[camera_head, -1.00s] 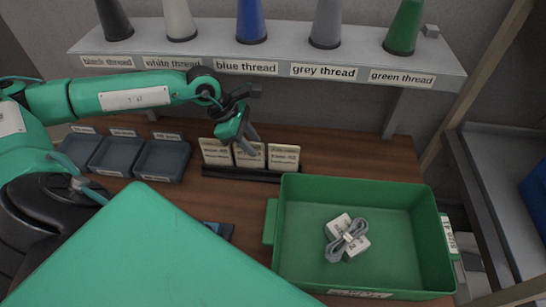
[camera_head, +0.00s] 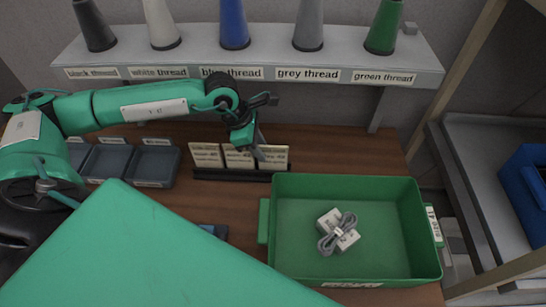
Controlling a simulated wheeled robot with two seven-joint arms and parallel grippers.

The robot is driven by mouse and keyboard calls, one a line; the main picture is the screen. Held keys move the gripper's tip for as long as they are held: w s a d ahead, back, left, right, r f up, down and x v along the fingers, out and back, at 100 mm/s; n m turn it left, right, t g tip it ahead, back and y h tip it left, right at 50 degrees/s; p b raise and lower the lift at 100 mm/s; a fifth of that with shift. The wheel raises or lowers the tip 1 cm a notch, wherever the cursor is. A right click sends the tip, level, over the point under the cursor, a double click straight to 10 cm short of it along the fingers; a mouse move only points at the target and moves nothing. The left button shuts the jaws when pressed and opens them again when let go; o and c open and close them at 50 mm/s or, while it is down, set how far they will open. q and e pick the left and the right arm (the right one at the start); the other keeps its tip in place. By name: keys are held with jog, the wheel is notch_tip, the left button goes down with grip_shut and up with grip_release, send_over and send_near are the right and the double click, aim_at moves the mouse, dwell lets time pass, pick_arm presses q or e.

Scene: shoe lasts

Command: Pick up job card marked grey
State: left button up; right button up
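Three cream job cards stand side by side in a dark holder (camera_head: 232,175) on the wooden table: a left card (camera_head: 206,155), a middle card (camera_head: 237,159) and a right card (camera_head: 274,155). Their print is too small for me to read which is marked grey. My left gripper (camera_head: 255,147) points down at the cards, over the area between the middle and right cards, and hides part of their upper edges. I cannot tell whether its fingers are apart or touching a card. My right gripper is not in view.
A green bin (camera_head: 390,240) holding a tied grey cord bundle (camera_head: 338,232) stands in front of the holder. Dark trays (camera_head: 153,165) sit to the left. A shelf (camera_head: 400,62) with labelled thread cones (camera_head: 309,25) overhangs the back. A blue container (camera_head: 525,190) is at far right.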

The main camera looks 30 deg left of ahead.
aim_at(275, 154)
pick_arm(q)
jog(key=shift+w+d, duration=0.1)
jog(key=shift+d, duration=0.25)
jog(key=shift+w+d+r+p, duration=0.1)
jog(key=shift+w+d+p, duration=0.15)
jog(key=shift+d+p, duration=0.2)
jog(key=shift+w+d+r+p, duration=0.1)
jog(key=shift+w+d+p, duration=0.2)
jog(key=shift+d, duration=0.25)
jog(key=x, duration=0.2)
jog(key=shift+d+f, duration=0.1)
jog(key=shift+f, duration=0.15)
jog(key=shift+w+d+f+p, duration=0.1)
jog(key=shift+f+p, duration=0.2)
jog(key=shift+f, duration=0.2)
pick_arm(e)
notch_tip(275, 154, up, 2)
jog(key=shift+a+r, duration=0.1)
pick_arm(q)
grip_shut()
